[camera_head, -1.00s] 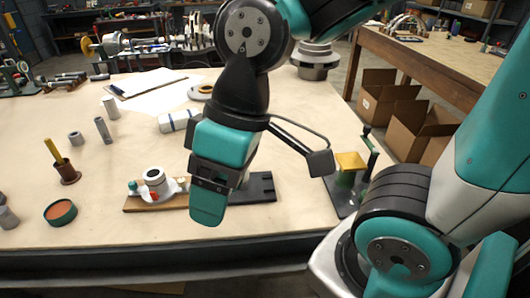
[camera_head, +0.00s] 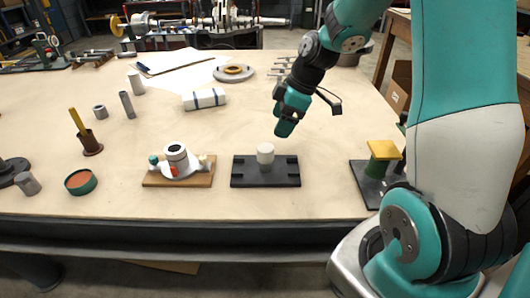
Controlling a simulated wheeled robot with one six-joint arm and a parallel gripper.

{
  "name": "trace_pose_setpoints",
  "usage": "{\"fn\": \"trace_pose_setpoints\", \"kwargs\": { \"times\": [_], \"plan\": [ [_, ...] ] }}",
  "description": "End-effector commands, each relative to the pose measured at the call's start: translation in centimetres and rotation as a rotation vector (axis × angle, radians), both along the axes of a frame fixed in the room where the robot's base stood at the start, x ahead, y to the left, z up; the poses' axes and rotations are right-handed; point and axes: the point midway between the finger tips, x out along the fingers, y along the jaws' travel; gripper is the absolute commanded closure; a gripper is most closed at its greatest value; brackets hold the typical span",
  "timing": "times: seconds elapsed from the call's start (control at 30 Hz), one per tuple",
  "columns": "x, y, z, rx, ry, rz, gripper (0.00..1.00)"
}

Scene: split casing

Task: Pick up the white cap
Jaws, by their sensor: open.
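The white cap (camera_head: 265,153) is a small pale cylinder. It stands upright on a black fixture plate (camera_head: 265,179) near the front middle of the table. My gripper (camera_head: 284,129) is above and behind the cap, a little to its right, and apart from it. The gripper points down and seems empty; it is seen from the side, so the gap between its fingers is hidden.
A wooden board with a white casing part (camera_head: 178,169) lies left of the black plate. A stand with a yellow top (camera_head: 384,149) is to the right. A white wrapped bundle (camera_head: 204,98) and a ringed disc (camera_head: 234,73) lie behind. The tabletop between them is clear.

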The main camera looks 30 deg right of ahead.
Motion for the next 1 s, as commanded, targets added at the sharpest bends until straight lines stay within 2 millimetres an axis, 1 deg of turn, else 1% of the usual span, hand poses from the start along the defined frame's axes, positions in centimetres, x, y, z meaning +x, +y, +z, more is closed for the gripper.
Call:
{"fn": "trace_pose_setpoints", "kwargs": {
  "times": [0.03, 0.1, 0.2, 0.47, 0.6, 0.7, 0.8, 1.0],
  "plan": [
    [0.2, 0.5, -1.2, 0.003, 0.006, 0.004, 0.22],
    [0.4, 1.0, -2.4, 0.002, 0.006, 0.003, 0.22],
    [0.8, 1.4, -3.7, 0.001, 0.003, 0.002, 0.22],
    [1.2, 2.3, -5.5, 0.001, 0.003, 0.002, 0.22],
    [1.4, 3.6, -7.4, 0.001, 0.005, 0.003, 0.22],
    [1.8, 3.9, -8.6, 0.001, 0.003, 0.002, 0.22],
    [1.9, 4.0, -9.2, 0.000, 0.000, 0.001, 0.22],
    [2.0, 4.0, -9.2, 0.000, 0.000, 0.000, 0.22]
  ]
}}
